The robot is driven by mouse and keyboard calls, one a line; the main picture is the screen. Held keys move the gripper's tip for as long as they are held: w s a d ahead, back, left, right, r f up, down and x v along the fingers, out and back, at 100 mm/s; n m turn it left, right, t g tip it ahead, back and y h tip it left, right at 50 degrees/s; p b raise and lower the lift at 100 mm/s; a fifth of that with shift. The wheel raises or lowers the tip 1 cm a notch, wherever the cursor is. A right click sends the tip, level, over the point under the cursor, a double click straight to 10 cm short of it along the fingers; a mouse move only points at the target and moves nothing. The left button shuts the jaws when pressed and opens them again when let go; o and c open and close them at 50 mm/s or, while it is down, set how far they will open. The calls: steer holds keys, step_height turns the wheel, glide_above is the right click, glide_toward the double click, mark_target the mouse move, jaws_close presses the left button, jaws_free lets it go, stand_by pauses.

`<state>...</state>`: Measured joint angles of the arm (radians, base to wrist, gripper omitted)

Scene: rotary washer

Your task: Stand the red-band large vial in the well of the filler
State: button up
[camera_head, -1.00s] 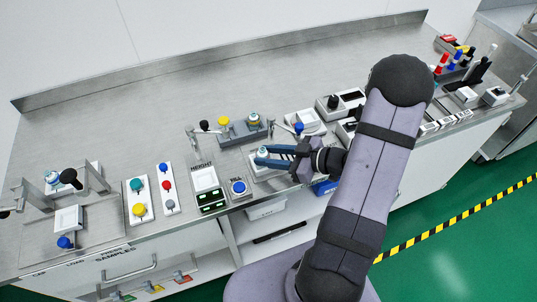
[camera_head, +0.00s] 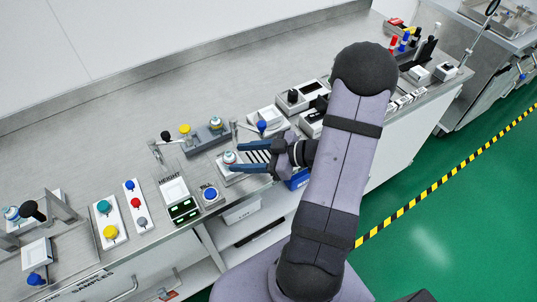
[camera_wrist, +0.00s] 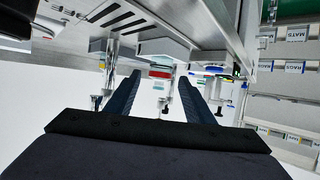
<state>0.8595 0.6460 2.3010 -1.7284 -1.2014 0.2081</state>
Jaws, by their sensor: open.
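A small pale vial with a bluish top (camera_head: 230,157) stands upright on the white base of the filler (camera_head: 226,180), beside the FILL button box (camera_head: 210,194). Its band cannot be made out in the head view. My gripper (camera_head: 235,158) is open, its blue fingers pointing left, with the vial at the mouth between the fingertips. In the wrist view, a red-banded piece (camera_wrist: 158,73) shows between the finger ends, clear of both fingers; it is probably this vial. The well is too small to make out.
A grey fixture (camera_head: 199,141) with a yellow knob and another capped vial (camera_head: 215,122) stands behind. The height display (camera_head: 175,195) and a button panel (camera_head: 136,208) are to the left. White devices (camera_head: 267,119) stand behind the gripper on the right. The back of the bench is clear.

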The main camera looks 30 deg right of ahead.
steer(key=v, duration=0.9)
steer(key=shift+b, duration=0.35)
steer(key=shift+r, duration=0.1)
